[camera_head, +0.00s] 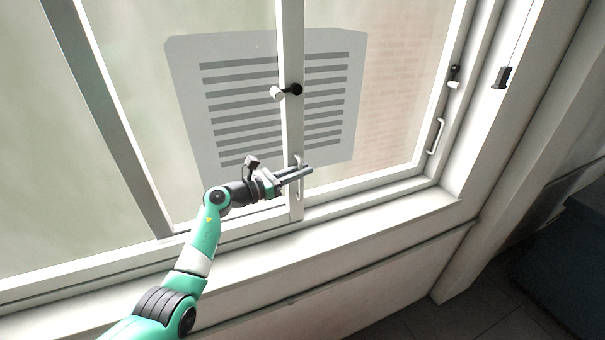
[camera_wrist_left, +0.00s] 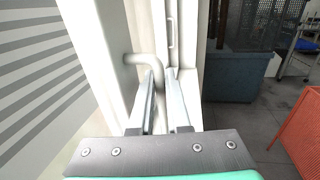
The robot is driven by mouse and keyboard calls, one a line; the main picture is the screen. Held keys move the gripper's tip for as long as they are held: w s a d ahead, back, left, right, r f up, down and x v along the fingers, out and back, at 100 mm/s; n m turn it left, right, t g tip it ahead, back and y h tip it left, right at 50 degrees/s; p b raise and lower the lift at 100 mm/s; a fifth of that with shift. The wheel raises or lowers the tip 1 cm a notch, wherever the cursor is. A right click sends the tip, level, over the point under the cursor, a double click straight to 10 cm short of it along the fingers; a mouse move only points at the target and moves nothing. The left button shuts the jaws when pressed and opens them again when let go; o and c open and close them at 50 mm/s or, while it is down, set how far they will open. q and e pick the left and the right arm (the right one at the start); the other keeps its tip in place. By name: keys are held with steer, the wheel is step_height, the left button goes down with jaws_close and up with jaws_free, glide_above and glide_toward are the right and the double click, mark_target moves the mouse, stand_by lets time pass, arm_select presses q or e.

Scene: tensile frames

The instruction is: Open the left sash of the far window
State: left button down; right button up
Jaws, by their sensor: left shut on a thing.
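The window's left sash has a pale upright stile (camera_head: 291,130) near the middle of the head view. A small white pull handle (camera_head: 299,160) is on the lower part of that stile; its bent bar also shows in the left wrist view (camera_wrist_left: 147,61). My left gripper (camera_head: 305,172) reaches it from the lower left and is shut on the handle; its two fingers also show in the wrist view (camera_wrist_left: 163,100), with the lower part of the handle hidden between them. A latch with a black knob (camera_head: 296,89) sits higher on the stile. My right gripper is not in view.
Another white handle (camera_head: 436,136) and a latch (camera_head: 454,77) are on the right side of the window. A pale sill (camera_head: 380,222) runs below. A grey slatted panel (camera_head: 222,130) shows through the glass. An orange object (camera_wrist_left: 302,132) stands at right in the wrist view.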

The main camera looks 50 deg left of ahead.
arm_select(q)
steer(key=c, duration=1.2)
jaws_free()
steer(key=shift+o, duration=0.2)
steer(key=shift+s, duration=0.1)
steer(key=s+a+p, duration=0.1)
steer(key=s+p, duration=0.1)
steer(key=s, duration=0.9)
steer(key=shift+s+a, duration=0.15)
steer(key=shift+a, duration=0.2)
